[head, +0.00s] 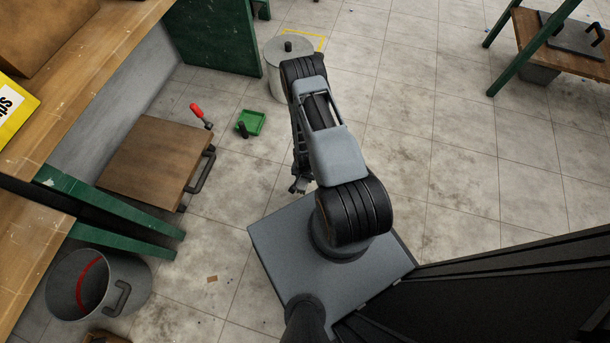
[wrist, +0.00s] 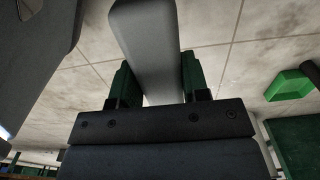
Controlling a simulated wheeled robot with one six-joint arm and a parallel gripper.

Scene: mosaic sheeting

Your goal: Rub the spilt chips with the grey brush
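My gripper (head: 298,186) hangs low over the floor beside my base in the head view. In the wrist view its green fingers (wrist: 155,85) stand on both sides of a long, smooth grey piece, which looks like the grey brush (wrist: 148,45). The fingers appear closed on it. Its bristles do not show, and I cannot make the brush out in the head view. I cannot pick out a clear heap of chips; only tiny specks lie on the tiles, and my arm hides part of the floor.
A green dustpan (head: 252,122) lies left of my arm. A brown board (head: 150,160) and a red-handled tool (head: 200,114) are farther left. A grey bucket (head: 130,278) stands at lower left and a lidded grey bin (head: 274,72) behind my arm. Floor to the right is open.

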